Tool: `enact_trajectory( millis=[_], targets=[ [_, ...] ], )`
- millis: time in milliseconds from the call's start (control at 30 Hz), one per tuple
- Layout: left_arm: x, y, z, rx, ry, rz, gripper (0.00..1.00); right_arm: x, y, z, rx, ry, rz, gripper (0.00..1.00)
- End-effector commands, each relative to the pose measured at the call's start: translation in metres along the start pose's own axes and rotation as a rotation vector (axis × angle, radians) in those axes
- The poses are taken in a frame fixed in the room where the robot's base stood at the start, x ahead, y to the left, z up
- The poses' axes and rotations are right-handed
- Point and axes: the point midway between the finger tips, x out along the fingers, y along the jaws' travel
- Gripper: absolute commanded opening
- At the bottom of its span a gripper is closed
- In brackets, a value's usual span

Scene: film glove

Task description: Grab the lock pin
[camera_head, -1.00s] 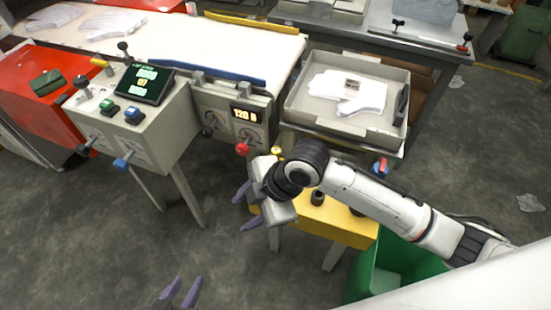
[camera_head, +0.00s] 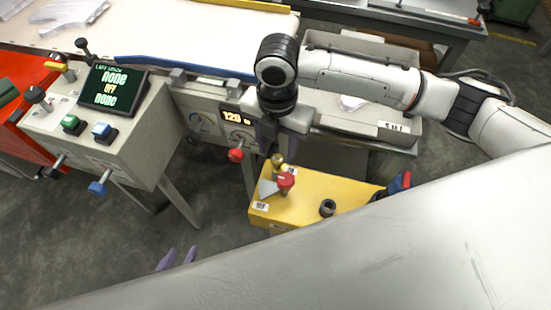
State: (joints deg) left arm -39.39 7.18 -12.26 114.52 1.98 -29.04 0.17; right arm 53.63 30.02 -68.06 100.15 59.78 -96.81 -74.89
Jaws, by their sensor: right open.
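A yellow box (camera_head: 300,205) stands low in the middle. On its left end are a red-topped pin (camera_head: 285,182), a brass-coloured knob (camera_head: 277,160) and a grey wedge-shaped plate (camera_head: 267,188). I cannot tell for certain which piece is the lock pin; the red-topped one looks most like it. My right gripper (camera_head: 268,142) points down just above and behind these knobs, open, with nothing visible between its fingers, which are partly hidden. My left gripper (camera_head: 177,258) shows only two purple fingertips at the bottom left, apart and empty.
A grey control box with a screen (camera_head: 112,90) and levers stands at the left. A panel with dials and a red knob (camera_head: 236,155) is left of the yellow box. The box also bears a black socket (camera_head: 327,207) and a blue-red knob (camera_head: 400,183). My arm partly hides a grey tray (camera_head: 395,130).

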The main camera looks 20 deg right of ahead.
Motion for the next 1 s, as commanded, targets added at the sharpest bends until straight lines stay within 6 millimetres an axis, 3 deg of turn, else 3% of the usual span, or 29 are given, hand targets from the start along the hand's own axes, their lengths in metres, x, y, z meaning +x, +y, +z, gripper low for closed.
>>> enact_trajectory(
  millis=[133, 267, 500, 767, 1000],
  targets=[
    [0.001, 0.002, 0.01, -0.001, -0.016, 0.003, 0.31, 0.018, 0.0, 0.0, 0.001, 0.001, 0.001, 0.44],
    [0.003, 0.002, 0.011, 0.0, -0.015, 0.003, 0.31, 0.028, 0.0, 0.0, 0.0, 0.0, 0.0, 0.44],
    [0.007, 0.001, 0.008, 0.0, -0.001, 0.004, 0.31, 0.064, -0.001, 0.001, 0.002, 0.0, 0.0, 0.44],
    [0.008, 0.0, -0.001, 0.001, 0.013, 0.004, 0.31, 0.069, 0.0, 0.001, 0.0, -0.001, 0.003, 0.44],
    [0.008, 0.0, 0.0, 0.001, 0.012, 0.004, 0.31, 0.069, 0.0, 0.001, 0.0, -0.001, 0.003, 0.07]
  ],
)
